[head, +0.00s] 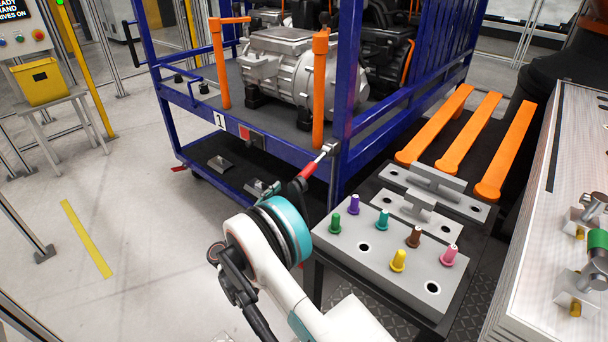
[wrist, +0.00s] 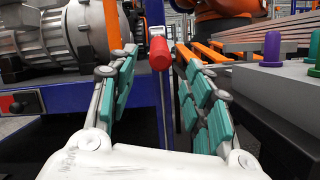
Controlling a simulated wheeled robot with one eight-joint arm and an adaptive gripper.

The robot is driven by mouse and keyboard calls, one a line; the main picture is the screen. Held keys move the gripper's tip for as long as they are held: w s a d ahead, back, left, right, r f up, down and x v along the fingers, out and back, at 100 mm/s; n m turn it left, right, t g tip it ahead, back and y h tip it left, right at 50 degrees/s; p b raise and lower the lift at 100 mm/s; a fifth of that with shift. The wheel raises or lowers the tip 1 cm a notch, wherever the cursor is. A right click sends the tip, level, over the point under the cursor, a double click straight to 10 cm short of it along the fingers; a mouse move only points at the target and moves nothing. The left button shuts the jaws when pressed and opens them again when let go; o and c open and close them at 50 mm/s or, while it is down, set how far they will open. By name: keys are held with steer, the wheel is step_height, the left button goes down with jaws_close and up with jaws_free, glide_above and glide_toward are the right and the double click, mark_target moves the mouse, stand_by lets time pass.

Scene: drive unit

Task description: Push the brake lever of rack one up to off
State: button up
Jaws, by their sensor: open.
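The blue rack (head: 205,117) bears a "1" label on its front edge. Its brake lever (head: 312,166) has a red grip on a metal shank near the corner post and slants down to the left. In the wrist view the red grip (wrist: 159,54) points towards me, between the fingertips at the far end of my gripper (wrist: 154,62). The gripper is open, with teal pads on both fingers. I see no clear contact with the grip. In the head view my wrist hides most of the gripper, just below the lever.
A grey peg block (head: 385,246) with coloured pegs stands close to the right of my arm. Orange bars (head: 480,133) lie behind it. The rack carries a metal drive unit (head: 284,70) and orange posts (head: 319,90).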

step_height(320, 180, down, 2)
steer(key=s+a, duration=0.2)
steer(key=b, duration=0.4)
glide_toward(313, 164)
steer(key=shift+n+t+h, duration=0.3)
steer(key=shift+n+t, duration=0.1)
steer(key=w+d, duration=0.2)
steer(key=w, duration=0.1)
steer(key=w+d, duration=0.1)
steer(key=shift+w+d+r, duration=0.2)
steer(key=shift+w+r, duration=0.05)
steer(key=shift+r, duration=0.1)
steer(key=shift+p, duration=0.3)
jaws_close()
